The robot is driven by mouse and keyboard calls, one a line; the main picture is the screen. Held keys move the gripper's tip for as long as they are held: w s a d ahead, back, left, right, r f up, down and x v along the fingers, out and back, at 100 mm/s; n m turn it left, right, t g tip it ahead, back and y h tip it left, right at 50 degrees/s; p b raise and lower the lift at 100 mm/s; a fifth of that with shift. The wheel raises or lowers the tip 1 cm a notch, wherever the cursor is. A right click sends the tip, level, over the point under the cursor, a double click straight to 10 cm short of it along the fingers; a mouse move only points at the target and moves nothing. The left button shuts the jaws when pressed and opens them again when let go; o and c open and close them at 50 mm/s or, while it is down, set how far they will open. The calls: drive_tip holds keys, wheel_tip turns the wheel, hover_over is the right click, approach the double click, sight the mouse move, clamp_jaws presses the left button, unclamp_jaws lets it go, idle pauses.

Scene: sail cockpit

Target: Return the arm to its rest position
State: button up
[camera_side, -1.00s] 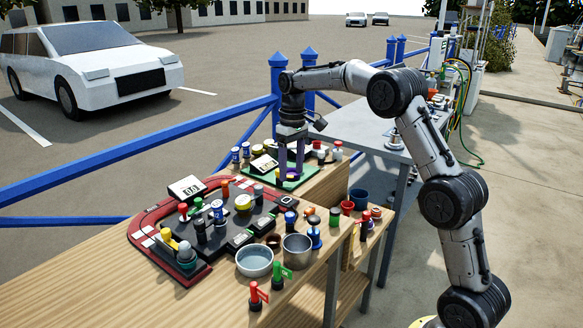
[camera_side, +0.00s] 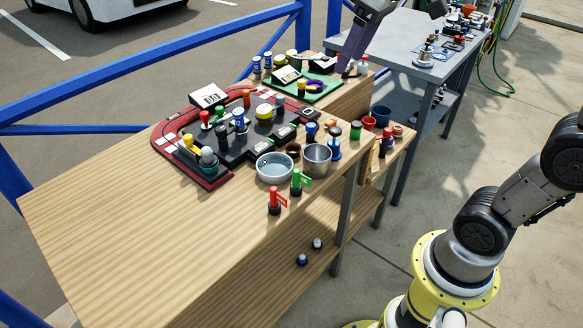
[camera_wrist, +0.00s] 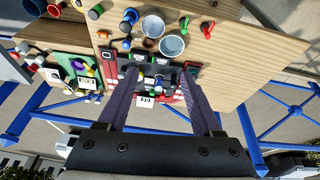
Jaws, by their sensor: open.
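My gripper (camera_side: 349,60) shows at the top of the side view, with its purple fingers beside the far end of the green board (camera_side: 322,92). How high it is above the table is hard to judge there. In the wrist view my gripper (camera_wrist: 160,72) has its two fingers well apart, with nothing held between them. It points towards the dark console (camera_wrist: 160,60) with red edging. A purple ring-like piece (camera_side: 317,84) lies on the green board. Much of my arm is out of the side view.
The wooden table (camera_side: 130,225) holds a metal cup (camera_side: 317,158), a bowl (camera_side: 262,177), and red (camera_side: 274,202) and green (camera_side: 297,183) flagged pieces near its front edge. A blue rail (camera_side: 150,58) runs behind. A grey table (camera_side: 405,62) stands beyond. The near left tabletop is bare.

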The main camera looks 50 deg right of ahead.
drive_tip(key=s+a+f+t, duration=0.1)
drive_tip(key=s+a+f, duration=0.2)
drive_tip(key=s+f, duration=0.8)
drive_tip(key=s, duration=0.3)
drive_tip(key=shift+s+f+m+t, duration=0.2)
drive_tip(key=shift+s+m+t, duration=0.1)
drive_tip(key=shift+s+m, duration=0.1)
